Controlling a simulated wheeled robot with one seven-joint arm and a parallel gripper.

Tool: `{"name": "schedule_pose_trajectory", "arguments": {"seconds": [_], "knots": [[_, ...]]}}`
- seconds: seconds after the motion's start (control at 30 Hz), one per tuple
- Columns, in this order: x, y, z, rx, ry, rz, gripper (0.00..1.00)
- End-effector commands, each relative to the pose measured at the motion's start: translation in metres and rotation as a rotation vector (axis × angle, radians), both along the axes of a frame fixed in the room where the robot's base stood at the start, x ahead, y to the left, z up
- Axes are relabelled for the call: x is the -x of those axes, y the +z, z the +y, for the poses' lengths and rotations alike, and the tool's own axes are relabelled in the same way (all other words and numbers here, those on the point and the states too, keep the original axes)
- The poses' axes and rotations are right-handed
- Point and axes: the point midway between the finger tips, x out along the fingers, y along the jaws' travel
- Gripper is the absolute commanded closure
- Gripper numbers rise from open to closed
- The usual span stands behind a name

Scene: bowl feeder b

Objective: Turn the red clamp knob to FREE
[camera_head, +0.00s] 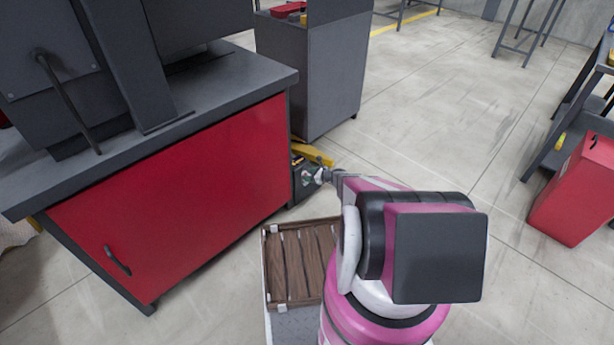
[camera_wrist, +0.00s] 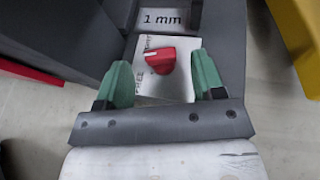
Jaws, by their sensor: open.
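The red clamp knob (camera_wrist: 160,61) shows in the wrist view, on a pale plate (camera_wrist: 153,92) with lettering that reads "FREE" along its left side. A white mark is on the knob's left end. My gripper (camera_wrist: 158,75) is open, with one green finger to the left and one to the right of the knob. The knob lies between and slightly beyond the fingertips, and I cannot tell whether they touch it. In the head view my arm reaches to a dark unit beside the red cabinet, where the knob is too small or hidden to make out.
A label reading "1 mm" (camera_wrist: 166,21) is above the knob. A yellow part (camera_wrist: 296,40) is at the right of the wrist view. The red cabinet (camera_head: 190,190) stands left of my arm, and a red bin (camera_head: 578,190) stands far right. Open floor (camera_head: 450,120) lies between.

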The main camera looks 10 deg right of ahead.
Motion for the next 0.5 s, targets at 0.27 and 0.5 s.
{"name": "schedule_pose_trajectory", "arguments": {"seconds": [0.27, 0.5], "knots": [[-0.013, -0.008, 0.015, 0.000, -0.001, 0.000, 0.38], [-0.013, -0.008, 0.016, 0.000, -0.001, 0.000, 0.38]]}}
